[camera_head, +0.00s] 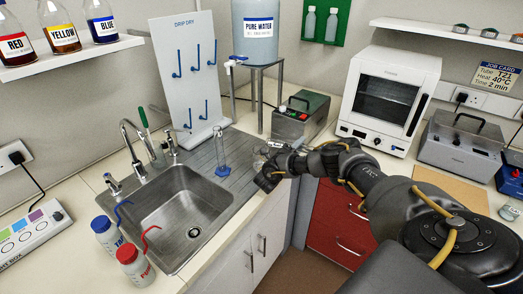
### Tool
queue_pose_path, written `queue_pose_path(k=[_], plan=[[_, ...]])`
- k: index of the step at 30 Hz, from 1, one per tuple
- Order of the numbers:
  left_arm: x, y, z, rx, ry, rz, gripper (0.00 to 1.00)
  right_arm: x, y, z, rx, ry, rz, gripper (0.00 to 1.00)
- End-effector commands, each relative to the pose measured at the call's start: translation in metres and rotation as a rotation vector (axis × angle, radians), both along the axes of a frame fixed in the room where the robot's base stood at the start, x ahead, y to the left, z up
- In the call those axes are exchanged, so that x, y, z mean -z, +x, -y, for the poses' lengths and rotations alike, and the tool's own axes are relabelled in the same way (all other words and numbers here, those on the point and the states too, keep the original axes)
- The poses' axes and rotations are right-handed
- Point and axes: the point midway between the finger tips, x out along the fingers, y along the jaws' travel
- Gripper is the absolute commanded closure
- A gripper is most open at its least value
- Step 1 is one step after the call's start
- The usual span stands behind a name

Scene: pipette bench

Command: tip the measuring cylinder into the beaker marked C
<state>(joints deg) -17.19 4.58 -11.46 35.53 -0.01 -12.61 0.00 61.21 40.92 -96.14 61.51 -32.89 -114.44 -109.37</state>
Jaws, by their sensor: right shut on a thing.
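A slim clear measuring cylinder (221,152) with a blue base stands upright on the ribbed drainer beside the sink. My right gripper (262,162) is at the bench's front edge, right of the cylinder and apart from it. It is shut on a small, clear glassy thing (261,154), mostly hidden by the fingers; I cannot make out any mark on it. I cannot pick out a beaker marked C. My left gripper is not in view.
The steel sink (180,205) with its tap (130,135) is left of the drainer. The white drip-dry board (187,75) and pure water tank (257,30) stand behind. A grey-green box (300,115) and a white oven (385,95) are to the right.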

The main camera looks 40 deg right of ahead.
Motion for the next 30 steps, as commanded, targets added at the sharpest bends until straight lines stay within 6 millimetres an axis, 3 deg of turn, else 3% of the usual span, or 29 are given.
queue_pose_path(k=[30], plan=[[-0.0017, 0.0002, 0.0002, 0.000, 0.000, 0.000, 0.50, -0.0011, 0.0007, -0.0004, 0.000, -0.017, -0.027, 1.00]])
